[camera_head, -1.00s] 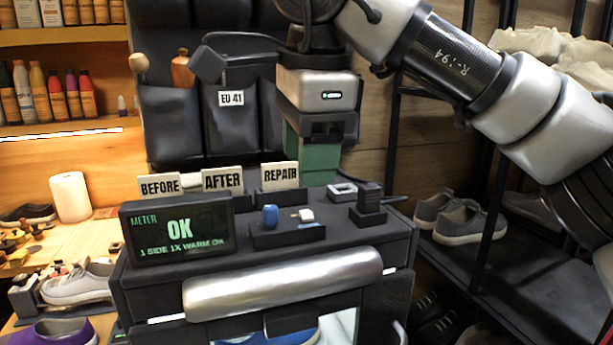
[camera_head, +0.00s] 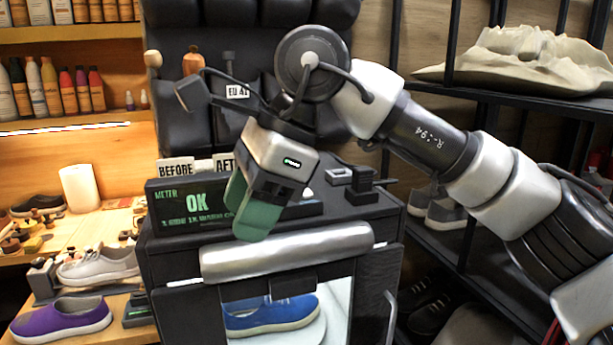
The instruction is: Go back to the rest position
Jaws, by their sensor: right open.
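My right gripper (camera_head: 246,207) hangs from the arm that comes in from the right. Its green fingers point down and to the left, in front of the black cabinet's top and beside the lit meter display (camera_head: 190,205). I see nothing between the fingers, and they are open. The gripper hides part of the meter, part of the sign row and the small items on the cabinet top. My left gripper is not in view.
The black cabinet (camera_head: 175,265) has a silver bar (camera_head: 288,250) and a lit window with a blue sneaker (camera_head: 270,313). A purple shoe (camera_head: 62,320) and a grey shoe (camera_head: 98,265) stand at left. A shelf rack (camera_head: 560,105) stands at right, behind my arm.

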